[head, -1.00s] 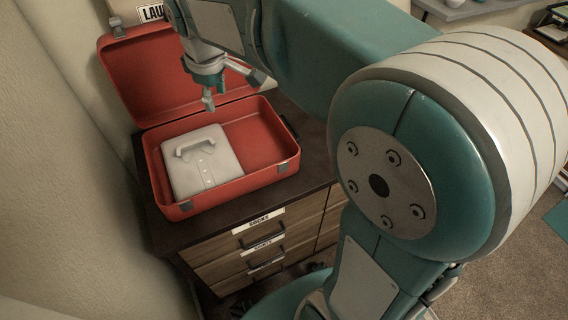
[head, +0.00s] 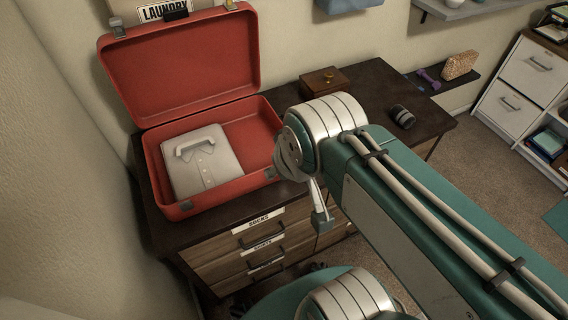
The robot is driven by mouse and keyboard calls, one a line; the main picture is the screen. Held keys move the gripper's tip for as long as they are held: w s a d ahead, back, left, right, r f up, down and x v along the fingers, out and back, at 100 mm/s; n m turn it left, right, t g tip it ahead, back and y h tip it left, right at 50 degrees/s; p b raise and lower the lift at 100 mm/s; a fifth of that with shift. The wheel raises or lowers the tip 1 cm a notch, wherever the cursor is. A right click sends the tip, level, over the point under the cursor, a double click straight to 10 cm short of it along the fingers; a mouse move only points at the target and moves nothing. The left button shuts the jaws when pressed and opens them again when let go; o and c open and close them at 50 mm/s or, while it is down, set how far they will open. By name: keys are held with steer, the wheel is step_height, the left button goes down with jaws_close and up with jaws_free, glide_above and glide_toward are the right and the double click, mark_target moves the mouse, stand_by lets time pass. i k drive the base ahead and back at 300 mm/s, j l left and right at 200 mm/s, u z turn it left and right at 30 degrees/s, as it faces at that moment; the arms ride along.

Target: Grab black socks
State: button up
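A small dark rolled bundle (head: 403,117), which looks like black socks, lies on the right part of the dark dresser top (head: 372,82). The dresser's top drawer (head: 245,238) carries a "SOCKS" label and is shut. My gripper (head: 320,218) hangs in front of the drawers, to the left of and nearer than the bundle. It is apart from the bundle. It is mostly hidden by my arm, and its finger opening does not show clearly.
A small wooden box (head: 325,80) sits at the back. A wall shelf (head: 440,80) holds a purple dumbbell (head: 429,79). The dresser top around the bundle is clear.

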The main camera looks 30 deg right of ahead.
mark_target(403, 116)
steer(key=k+z, duration=0.15)
steer(key=z, duration=0.35)
steer(key=k+z, duration=0.1)
steer(key=z, duration=0.4)
steer(key=k+l+z, duration=0.15)
steer(key=z, duration=0.35)
steer(key=i+l+u, duration=0.3)
steer(key=i+l, duration=0.2)
steer(key=i+l+u, duration=0.2)
steer(key=l, duration=0.25)
steer(key=i+l+u, duration=0.15)
steer(key=l, duration=0.25)
steer(key=i+l+u, duration=0.15)
steer(key=l, duration=0.25)
steer(key=i+l+u, duration=0.15)
steer(key=l, duration=0.25)
steer(key=i, duration=0.1)
